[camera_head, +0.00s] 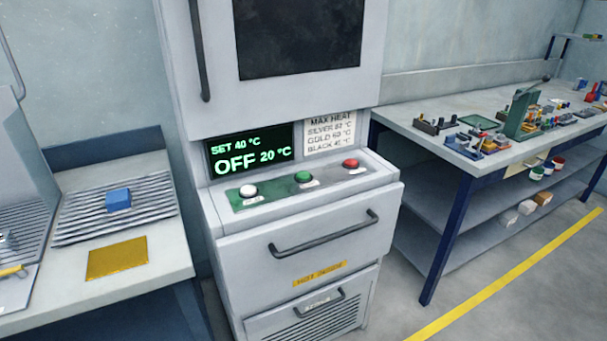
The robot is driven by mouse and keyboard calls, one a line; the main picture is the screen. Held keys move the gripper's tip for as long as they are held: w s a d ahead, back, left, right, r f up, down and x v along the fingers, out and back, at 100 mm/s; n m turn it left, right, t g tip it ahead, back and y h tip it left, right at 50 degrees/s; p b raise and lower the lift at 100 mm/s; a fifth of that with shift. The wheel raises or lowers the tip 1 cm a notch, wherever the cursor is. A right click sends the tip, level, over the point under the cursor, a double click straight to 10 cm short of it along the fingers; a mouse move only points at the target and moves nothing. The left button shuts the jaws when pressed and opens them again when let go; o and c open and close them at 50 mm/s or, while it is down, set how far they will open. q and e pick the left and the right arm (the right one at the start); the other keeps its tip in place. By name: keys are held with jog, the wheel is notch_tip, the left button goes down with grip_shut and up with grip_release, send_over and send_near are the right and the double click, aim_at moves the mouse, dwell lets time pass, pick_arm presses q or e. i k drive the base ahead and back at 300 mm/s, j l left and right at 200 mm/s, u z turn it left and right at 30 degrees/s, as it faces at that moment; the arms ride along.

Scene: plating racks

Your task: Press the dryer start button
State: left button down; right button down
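The dryer (270,208) is a tall light-grey cabinet in the middle of the head view. Its sloped panel holds three buttons: a white one (248,191) on the left, a green one (302,177) in the middle and a red one (351,164) on the right. The labels by the buttons are too small to read. The display (250,151) above reads SET 40 °C, OFF, 20 °C. Neither of my grippers is in view.
A notice (330,131) lists maximum heats. Drawer handles (324,234) stick out below the buttons. At left, a bench has a blue block (118,199) on a ribbed rack and a yellow mat (117,258). At right stands a cluttered workbench (420,112). Floor at lower right is clear.

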aim_at(302, 176)
jog(key=i+l+u, duration=0.3)
jog(key=l, duration=0.35)
jog(key=i+l+u, duration=0.15)
jog(key=i+l, duration=0.15)
jog(key=i+l+u, duration=0.15)
jog(key=l, duration=0.3)
jog(key=i+l+u, duration=0.15)
jog(key=l, duration=0.25)
jog(key=i+l+u, duration=0.15)
jog(key=l, duration=0.25)
jog(key=l+u, duration=0.15)
jog(key=l, duration=0.25)
